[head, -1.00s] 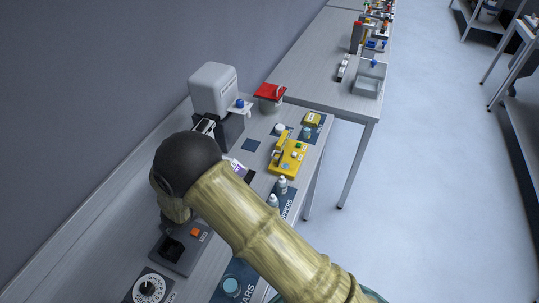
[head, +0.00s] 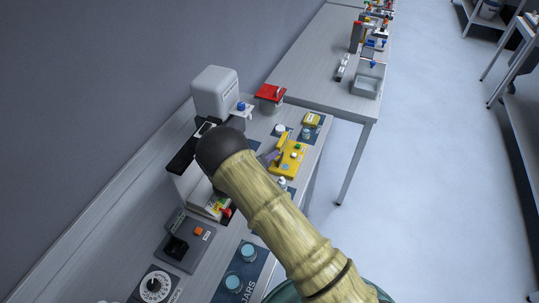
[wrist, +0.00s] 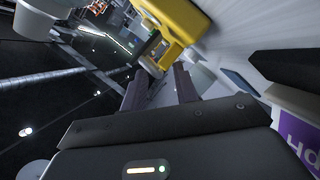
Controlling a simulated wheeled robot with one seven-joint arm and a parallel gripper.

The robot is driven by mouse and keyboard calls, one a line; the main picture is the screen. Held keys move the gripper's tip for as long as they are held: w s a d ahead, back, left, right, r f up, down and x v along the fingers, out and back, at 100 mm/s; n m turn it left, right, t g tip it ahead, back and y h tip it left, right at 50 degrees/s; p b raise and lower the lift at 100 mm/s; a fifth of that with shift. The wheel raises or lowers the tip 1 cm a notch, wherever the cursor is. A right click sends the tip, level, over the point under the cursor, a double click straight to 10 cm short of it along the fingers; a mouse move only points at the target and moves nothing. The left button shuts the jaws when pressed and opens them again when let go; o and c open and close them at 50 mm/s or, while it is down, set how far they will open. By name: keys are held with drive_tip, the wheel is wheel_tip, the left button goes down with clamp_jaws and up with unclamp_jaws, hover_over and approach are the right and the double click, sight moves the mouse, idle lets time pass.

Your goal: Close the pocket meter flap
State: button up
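The yellow pocket meter (head: 291,162) lies on the near table, with green and orange spots on its face. A yellow flap (head: 283,141) appears to stand up at its left end. My gripper (head: 270,156) is close beside the meter on its left, partly hidden by my arm. In the wrist view, the two dark fingers of my gripper (wrist: 160,80) are apart with nothing between them. They point toward the yellow meter (wrist: 178,22) just beyond the tips. I cannot tell whether they touch it.
A grey dispenser (head: 215,93) with a blue knob stands behind, beside a red-lidded jar (head: 270,96). A grey box with an orange button (head: 197,231) and a white dial (head: 154,287) are in front. Open floor lies right.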

drive_tip(key=shift+w+d, duration=0.1)
clamp_jaws()
drive_tip(key=shift+f, duration=0.1)
idle(0.3)
